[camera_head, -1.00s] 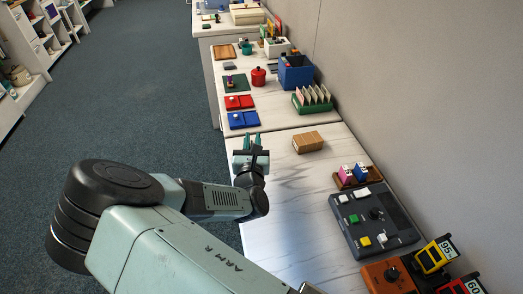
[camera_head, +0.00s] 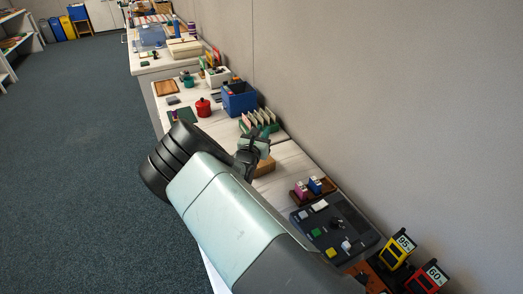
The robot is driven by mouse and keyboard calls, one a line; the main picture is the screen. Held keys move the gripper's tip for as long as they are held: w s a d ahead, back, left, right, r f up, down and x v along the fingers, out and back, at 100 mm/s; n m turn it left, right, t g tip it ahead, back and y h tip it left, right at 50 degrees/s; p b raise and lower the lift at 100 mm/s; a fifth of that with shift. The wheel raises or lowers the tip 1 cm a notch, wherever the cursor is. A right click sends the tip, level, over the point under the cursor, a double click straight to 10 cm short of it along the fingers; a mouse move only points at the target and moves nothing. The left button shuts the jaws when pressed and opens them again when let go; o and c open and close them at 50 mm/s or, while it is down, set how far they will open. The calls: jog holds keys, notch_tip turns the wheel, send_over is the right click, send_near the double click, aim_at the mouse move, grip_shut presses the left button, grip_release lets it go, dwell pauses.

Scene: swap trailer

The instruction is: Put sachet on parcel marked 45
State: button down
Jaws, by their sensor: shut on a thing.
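My gripper (camera_head: 255,143) is over the long table, in front of or above a tan block (camera_head: 265,167) in the picture. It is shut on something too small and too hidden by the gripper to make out. I cannot pick out a sachet anywhere else. No parcel with a readable 45 shows. My arm covers much of the near table and part of the middle one.
Beyond my gripper stand a green rack of cards (camera_head: 258,121), a blue bin (camera_head: 239,98) and a red pot (camera_head: 203,107). Nearer are a dark control panel (camera_head: 335,228), a brown tray (camera_head: 313,190) and stands marked 95 (camera_head: 397,248) and 60 (camera_head: 428,278). A wall runs along the right.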

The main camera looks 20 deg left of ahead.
jog(key=shift+f, duration=2.75)
jog(key=shift+f, duration=0.2)
jog(key=c, duration=1)
grip_release()
jog(key=shift+r, duration=0.2)
jog(key=shift+s, duration=0.35)
jog(key=s, duration=1.1)
jog(key=shift+s, duration=0.2)
